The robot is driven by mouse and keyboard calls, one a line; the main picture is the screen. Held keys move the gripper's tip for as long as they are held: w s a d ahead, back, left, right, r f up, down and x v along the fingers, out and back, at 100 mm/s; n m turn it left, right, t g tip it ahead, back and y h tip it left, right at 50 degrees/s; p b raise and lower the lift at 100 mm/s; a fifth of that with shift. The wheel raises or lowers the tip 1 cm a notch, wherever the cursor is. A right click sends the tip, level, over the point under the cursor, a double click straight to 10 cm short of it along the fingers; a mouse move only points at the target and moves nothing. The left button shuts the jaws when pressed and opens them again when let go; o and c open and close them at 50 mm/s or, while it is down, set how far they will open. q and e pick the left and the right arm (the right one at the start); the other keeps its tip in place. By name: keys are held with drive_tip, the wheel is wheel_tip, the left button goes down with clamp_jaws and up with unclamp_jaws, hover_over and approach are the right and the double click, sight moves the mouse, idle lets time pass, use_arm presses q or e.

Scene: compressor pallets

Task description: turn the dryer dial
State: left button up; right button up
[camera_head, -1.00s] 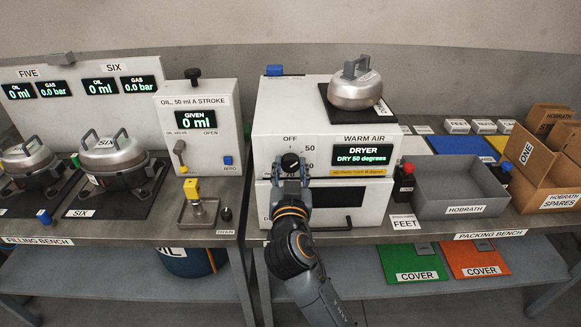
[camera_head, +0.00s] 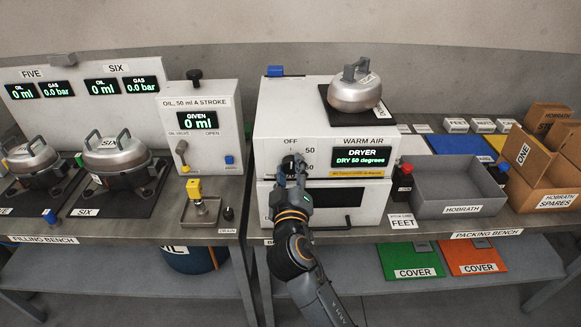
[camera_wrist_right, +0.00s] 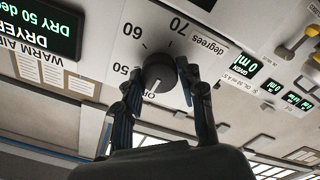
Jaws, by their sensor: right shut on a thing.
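The dryer (camera_head: 270,138) is a white box with a black round dial (camera_wrist_right: 160,70) on its front. Marks OFF, 50, 60 and 70 stand around the dial. The dryer display (camera_head: 358,157) reads "DRY 50 degrees". My right gripper (camera_head: 296,168) is at the dial and partly hides it in the head view. In the right wrist view the two fingers of my right gripper (camera_wrist_right: 160,84) are on either side of the dial, shut on it. The dial's exact pointer direction is hard to tell. My left gripper is not in view.
A silver compressor (camera_head: 355,90) sits on a black mat on top of the dryer. A grey Hobrath bin (camera_head: 461,210) stands to the right on the packing bench. A white oil dispenser (camera_head: 227,125) stands to the left.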

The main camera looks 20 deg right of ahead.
drive_tip(key=shift+n, duration=0.4)
drive_tip(key=o, duration=1.2)
drive_tip(key=shift+w, duration=0.1)
drive_tip(key=v, duration=1.2)
drive_tip(key=shift+d, duration=0.1)
drive_tip(key=shift+f, duration=0.15)
